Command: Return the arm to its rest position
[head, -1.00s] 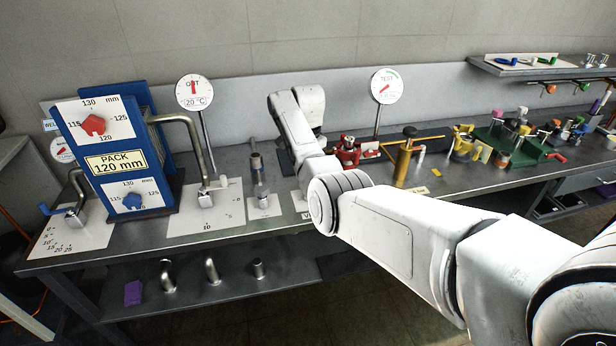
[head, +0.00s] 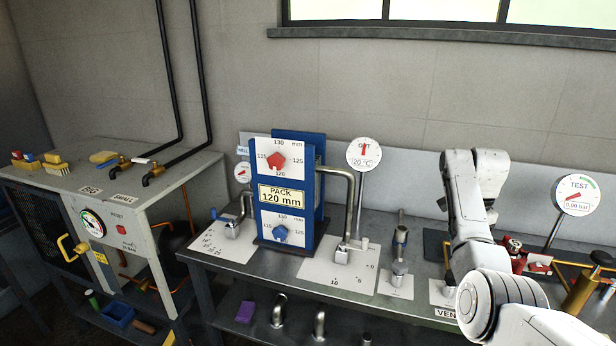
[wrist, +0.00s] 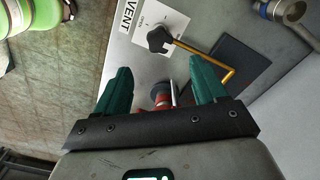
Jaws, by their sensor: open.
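My white arm (head: 473,205) stands at the right of the head view, above the bench near the VENT label. Its gripper end is hidden from the head view. In the wrist view my gripper (wrist: 160,82) shows two green fingers spread apart, with nothing held between them. A red part with a dark round piece (wrist: 162,95) shows beyond the gap between the fingers. A black star knob (wrist: 160,39) with a brass tube (wrist: 210,58) lies past the fingertips on the white VENT plate (wrist: 150,20).
The steel bench (head: 300,265) carries the blue PACK 120 mm stand (head: 310,190), a bent pipe (head: 350,205) and a TEST gauge (head: 576,195). A grey cabinet (head: 125,210) stands left. In the wrist view a green container (wrist: 32,18) is at upper left.

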